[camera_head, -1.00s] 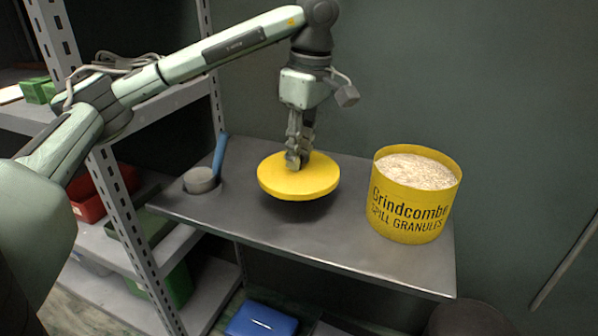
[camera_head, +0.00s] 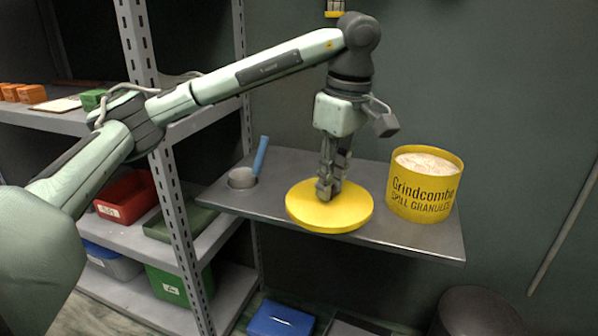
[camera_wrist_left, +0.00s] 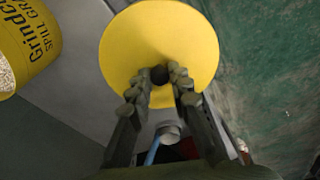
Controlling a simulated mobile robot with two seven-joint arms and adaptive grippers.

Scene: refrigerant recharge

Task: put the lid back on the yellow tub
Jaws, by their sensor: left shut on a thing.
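The yellow tub (camera_head: 424,205), labelled Grindcombe spill granules, stands upright and open on the right part of the grey shelf. Pale granules (camera_head: 426,162) fill it nearly to the rim. The round yellow lid (camera_head: 312,208) is left of the tub and apart from it. My left gripper (camera_head: 328,192) points down and is shut on the lid by its middle, where a dark knob (camera_wrist_left: 160,75) shows between the fingers in the wrist view. The lid is held about level, overlapping the shelf's front edge in the head view. The tub also shows in the wrist view (camera_wrist_left: 28,38). My right gripper is not in view.
A scoop with a blue handle (camera_head: 261,155) and grey cup lies on the shelf (camera_head: 400,240) at the left. A metal rack (camera_head: 166,200) with red, green and blue bins stands to the left. A blue box (camera_head: 281,319) sits below.

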